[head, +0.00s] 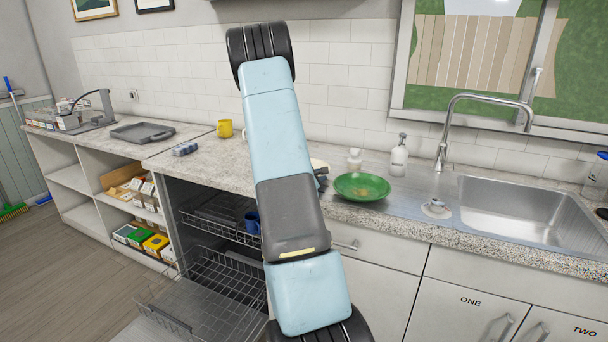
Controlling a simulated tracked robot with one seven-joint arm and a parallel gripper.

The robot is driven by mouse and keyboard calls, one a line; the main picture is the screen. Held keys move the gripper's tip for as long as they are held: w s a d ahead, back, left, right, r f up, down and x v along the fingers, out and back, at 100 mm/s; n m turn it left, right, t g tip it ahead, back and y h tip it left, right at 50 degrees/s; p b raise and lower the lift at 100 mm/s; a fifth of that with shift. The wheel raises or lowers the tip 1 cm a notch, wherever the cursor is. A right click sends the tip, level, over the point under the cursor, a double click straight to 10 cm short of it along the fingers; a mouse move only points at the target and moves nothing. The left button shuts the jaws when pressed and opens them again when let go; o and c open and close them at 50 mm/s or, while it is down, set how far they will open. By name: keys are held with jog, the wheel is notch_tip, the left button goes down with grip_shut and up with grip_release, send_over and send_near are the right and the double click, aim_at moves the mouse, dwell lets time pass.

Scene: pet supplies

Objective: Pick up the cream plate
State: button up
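A small cream edge (318,163) shows on the counter just right of my arm, behind the green plate's left side. It may be the cream plate, but my arm hides most of it. A dark piece beside my arm, just below that edge, may be part of my gripper. The fingers are hidden behind my arm, so I cannot tell whether they are open, shut or touching anything.
A green plate (361,187) with something brownish on it sits left of the sink (520,210). A soap dispenser (399,156) stands behind it. A yellow mug (225,129) is further left. The dishwasher (205,290) below is open with its rack out.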

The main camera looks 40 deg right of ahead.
grip_shut()
dwell(0.4)
